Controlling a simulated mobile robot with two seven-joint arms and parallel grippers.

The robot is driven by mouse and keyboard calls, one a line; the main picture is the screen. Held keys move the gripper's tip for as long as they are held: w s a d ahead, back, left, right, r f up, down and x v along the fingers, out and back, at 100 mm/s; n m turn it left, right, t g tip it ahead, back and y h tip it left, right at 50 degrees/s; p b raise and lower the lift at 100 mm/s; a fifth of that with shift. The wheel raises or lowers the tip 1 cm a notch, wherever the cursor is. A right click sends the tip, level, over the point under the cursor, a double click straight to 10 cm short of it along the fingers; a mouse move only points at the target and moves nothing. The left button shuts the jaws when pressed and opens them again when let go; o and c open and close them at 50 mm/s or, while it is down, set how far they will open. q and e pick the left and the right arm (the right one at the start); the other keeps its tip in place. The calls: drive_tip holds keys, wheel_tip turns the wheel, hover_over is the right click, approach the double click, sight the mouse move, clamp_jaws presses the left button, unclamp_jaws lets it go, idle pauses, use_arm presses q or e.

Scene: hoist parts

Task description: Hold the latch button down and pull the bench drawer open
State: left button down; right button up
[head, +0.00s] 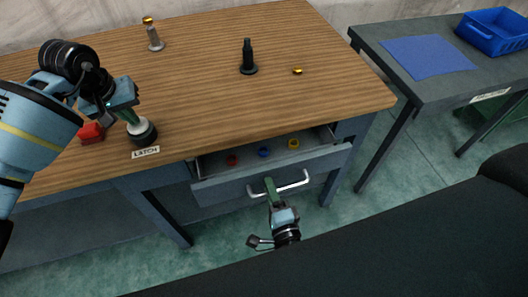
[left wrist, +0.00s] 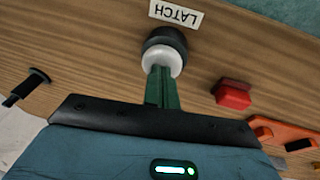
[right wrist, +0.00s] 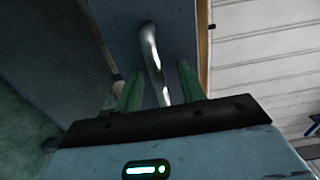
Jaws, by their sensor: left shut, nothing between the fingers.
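The latch button has a white cap on a black round base (head: 144,135) behind the LATCH label; it also shows in the left wrist view (left wrist: 163,57). My left gripper (head: 130,116) is shut, its green fingertips pointing down onto the white cap and seeming to touch it. The bench drawer (head: 240,184) stands partly open, with its inside showing. Its curved metal handle (head: 293,186) is on the front. My right gripper (head: 270,185) is at the handle's left part. In the right wrist view the handle (right wrist: 152,55) passes between its spread fingers, with gaps visible.
The drawer holds a red piece (head: 232,160), a blue piece (head: 264,152) and a yellow piece (head: 293,143). A red block (head: 91,132) lies beside the latch. A black post (head: 248,58) stands further back. A side table (head: 430,88) with a blue bin (head: 495,32) is right.

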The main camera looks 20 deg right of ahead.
use_arm(q)
drive_tip(key=shift+f, duration=0.15)
use_arm(e)
drive_tip(key=s, duration=0.6)
idle(0.5)
use_arm(q)
wheel_tip(320, 180, up, 7)
drive_tip(key=p, duration=0.2)
use_arm(e)
drive_tip(key=shift+t, duration=0.3)
drive_tip(key=r, duration=0.1)
drive_tip(key=w+r, duration=0.1)
drive_tip(key=r, duration=0.2)
drive_tip(key=shift+w, duration=0.25)
idle(0.4)
use_arm(q)
drive_tip(key=v, duration=0.8)
use_arm(e)
drive_tip(key=shift+s+f, duration=0.15)
drive_tip(key=shift+f, duration=0.2)
